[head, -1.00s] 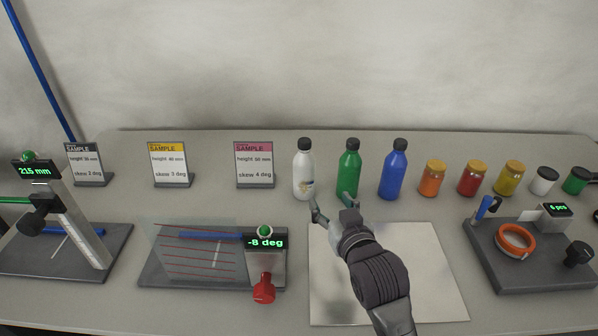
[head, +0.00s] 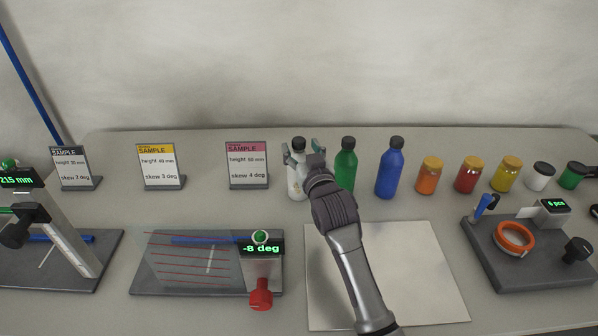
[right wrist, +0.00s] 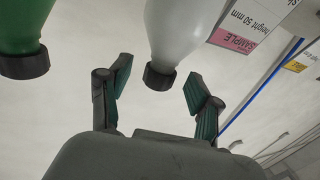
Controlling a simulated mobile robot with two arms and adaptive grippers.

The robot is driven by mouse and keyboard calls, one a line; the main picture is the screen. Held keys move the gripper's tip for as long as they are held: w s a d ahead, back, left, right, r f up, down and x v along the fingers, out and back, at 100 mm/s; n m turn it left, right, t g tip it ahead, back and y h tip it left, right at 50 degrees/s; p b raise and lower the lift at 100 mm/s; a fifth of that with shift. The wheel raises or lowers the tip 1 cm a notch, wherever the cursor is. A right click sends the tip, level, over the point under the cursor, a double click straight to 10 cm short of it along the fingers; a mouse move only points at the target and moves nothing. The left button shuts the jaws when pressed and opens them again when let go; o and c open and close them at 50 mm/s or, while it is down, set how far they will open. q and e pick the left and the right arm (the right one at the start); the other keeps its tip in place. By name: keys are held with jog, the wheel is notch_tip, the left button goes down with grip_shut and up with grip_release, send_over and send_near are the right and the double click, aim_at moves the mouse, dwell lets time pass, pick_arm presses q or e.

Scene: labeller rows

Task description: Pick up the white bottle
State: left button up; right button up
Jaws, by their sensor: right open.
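The white bottle (head: 293,186) with a dark cap stands upright on the table, left of the green bottle (head: 346,166). My right gripper (head: 302,150) is at the white bottle's upper part and hides some of it in the head view. In the right wrist view the white bottle (right wrist: 182,32) shows between the open fingers of the right gripper (right wrist: 160,85), its dark cap pointing toward the palm. A gap shows between the cap and both fingers. The green bottle (right wrist: 18,30) is outside the left finger. My left gripper is not in view.
A blue bottle (head: 389,170) and several small jars stand to the right. A white sheet (head: 420,275) lies in front. A pink sample card (head: 246,165) stands to the left. A device reading -8 deg (head: 262,262) and an orange ring on a stand (head: 515,238) are nearer the front.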

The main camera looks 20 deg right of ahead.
jog(key=w, duration=0.2)
jog(key=shift+w+f, duration=0.1)
jog(key=shift+w, duration=0.2)
jog(key=shift+s, duration=0.15)
jog(key=c, duration=1.1)
